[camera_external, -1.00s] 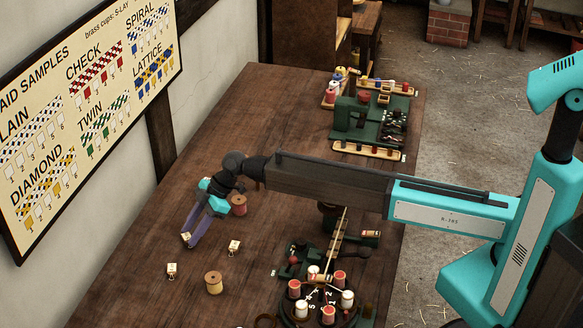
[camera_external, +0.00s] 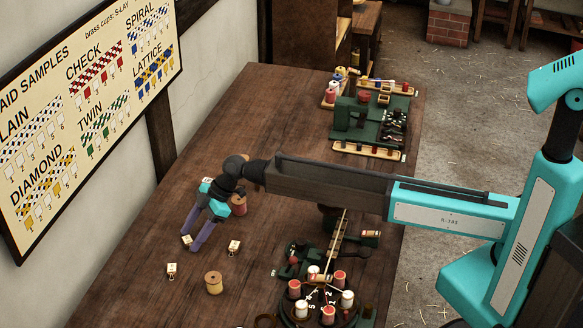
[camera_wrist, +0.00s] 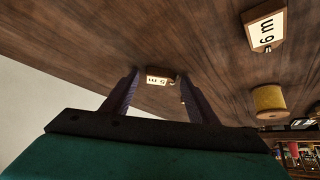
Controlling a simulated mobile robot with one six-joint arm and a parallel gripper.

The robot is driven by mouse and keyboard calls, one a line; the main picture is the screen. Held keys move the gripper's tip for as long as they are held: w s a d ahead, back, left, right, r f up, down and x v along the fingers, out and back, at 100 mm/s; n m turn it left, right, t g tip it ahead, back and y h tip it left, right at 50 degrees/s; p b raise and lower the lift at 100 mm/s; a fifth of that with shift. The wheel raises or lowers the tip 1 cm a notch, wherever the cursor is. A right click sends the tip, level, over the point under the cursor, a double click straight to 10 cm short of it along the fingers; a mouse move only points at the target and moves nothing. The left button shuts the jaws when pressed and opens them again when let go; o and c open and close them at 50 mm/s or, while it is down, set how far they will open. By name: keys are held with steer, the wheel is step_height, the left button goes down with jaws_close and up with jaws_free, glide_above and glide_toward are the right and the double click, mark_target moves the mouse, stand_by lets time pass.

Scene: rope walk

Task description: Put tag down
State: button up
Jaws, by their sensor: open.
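A small pale tag (camera_external: 187,240) lies on the wooden table (camera_external: 190,160) at the left, between the two fingers of my gripper (camera_external: 192,242). In the wrist view this tag (camera_wrist: 161,78) reads "5 m" and sits between the spread purple fingertips (camera_wrist: 160,92), with room on both sides. My gripper is open. Another tag (camera_external: 233,247) stands to the right of the fingers, and one more tag (camera_external: 171,270) stands nearer the front. A tag marked "6 m" or "9 m" (camera_wrist: 265,27) shows at the upper right of the wrist view.
A yellowish spool (camera_external: 213,283) stands in front, also seen in the wrist view (camera_wrist: 269,101). A reddish-brown spool (camera_external: 239,206) is close beside my gripper. A round braiding disc with several bobbins (camera_external: 318,302) is at front right. A green machine (camera_external: 352,120) stands farther back.

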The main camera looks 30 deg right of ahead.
steer(key=shift+r, duration=0.15)
steer(key=b+v, duration=0.2)
steer(key=v, duration=1)
stand_by(0.6)
